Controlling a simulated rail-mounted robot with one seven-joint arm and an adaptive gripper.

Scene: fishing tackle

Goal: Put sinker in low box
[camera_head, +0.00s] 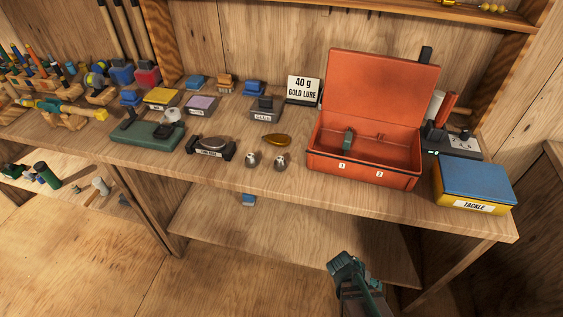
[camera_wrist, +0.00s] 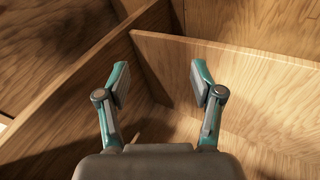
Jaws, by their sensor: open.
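Two small rounded grey metal pieces, which look like sinkers, stand side by side near the front edge of the bench: the left sinker (camera_head: 252,160) and the right sinker (camera_head: 281,160). A red box (camera_head: 362,171) stands open to their right, its lid raised, its front marked 1 and 2. A small dark green item (camera_head: 348,139) is inside it. I cannot tell which container is the low box. My gripper (camera_head: 346,262) is below and in front of the bench, apart from all these. In the wrist view my gripper (camera_wrist: 160,82) is open and empty, with only wooden panels beyond.
A gold lure (camera_head: 277,140) lies just behind the sinkers. A scale (camera_head: 212,146) and a green case (camera_head: 148,133) stand left. A yellow tackle box with a blue lid (camera_head: 473,183) sits right of the red box. A lower shelf (camera_head: 290,235) lies under the bench.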

